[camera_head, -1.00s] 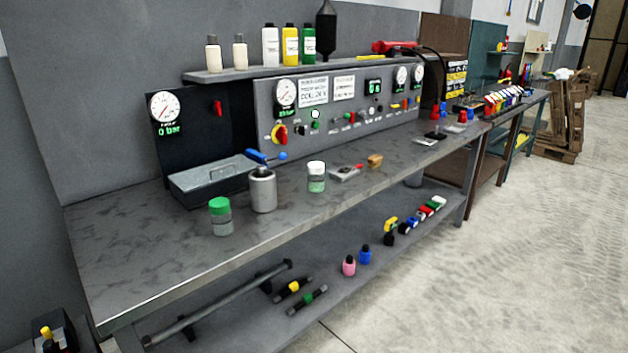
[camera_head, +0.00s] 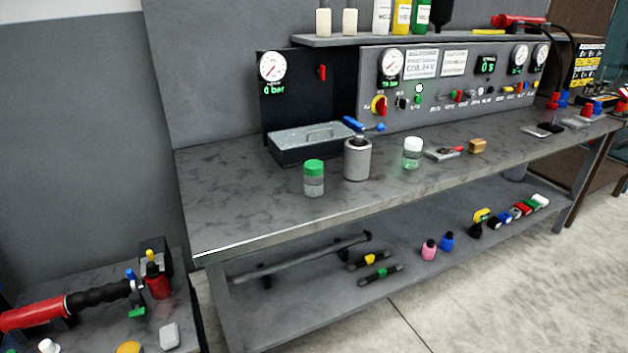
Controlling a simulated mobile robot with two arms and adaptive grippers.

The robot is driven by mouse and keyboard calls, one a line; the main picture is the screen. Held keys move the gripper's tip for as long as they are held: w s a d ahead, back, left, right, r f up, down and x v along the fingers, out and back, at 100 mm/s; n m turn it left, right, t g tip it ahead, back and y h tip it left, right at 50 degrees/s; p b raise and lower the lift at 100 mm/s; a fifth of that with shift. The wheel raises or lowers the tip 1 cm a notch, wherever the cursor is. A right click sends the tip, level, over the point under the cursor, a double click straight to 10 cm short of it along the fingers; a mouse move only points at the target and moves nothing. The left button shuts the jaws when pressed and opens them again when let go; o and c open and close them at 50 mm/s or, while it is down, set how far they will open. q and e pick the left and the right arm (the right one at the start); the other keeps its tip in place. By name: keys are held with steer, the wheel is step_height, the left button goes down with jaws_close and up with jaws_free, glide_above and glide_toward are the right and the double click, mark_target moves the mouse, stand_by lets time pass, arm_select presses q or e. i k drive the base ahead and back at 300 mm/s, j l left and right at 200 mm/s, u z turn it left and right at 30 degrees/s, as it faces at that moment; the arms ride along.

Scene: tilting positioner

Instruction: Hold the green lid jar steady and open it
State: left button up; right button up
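The jar with the green lid (camera_head: 314,178) stands upright on the grey workbench (camera_head: 235,205), near its front left part. Its body is clear or greyish and the lid sits on top. A grey metal canister (camera_head: 357,160) stands just right of it, apart from it. A similar jar with a white lid (camera_head: 412,153) and greenish contents stands farther right. Neither of my grippers is in view.
A grey metal tray (camera_head: 290,148) lies behind the green lid jar. A control panel with gauges (camera_head: 430,85) backs the bench. The lower shelf (camera_head: 320,290) holds rods and small bottles. A side table with a red-handled tool (camera_head: 35,314) stands at lower left. The bench's left end is clear.

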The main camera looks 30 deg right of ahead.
mark_target(313, 186)
steer(key=k+l+u, duration=0.1)
steer(key=l+u, duration=0.3)
steer(key=l, duration=1.75)
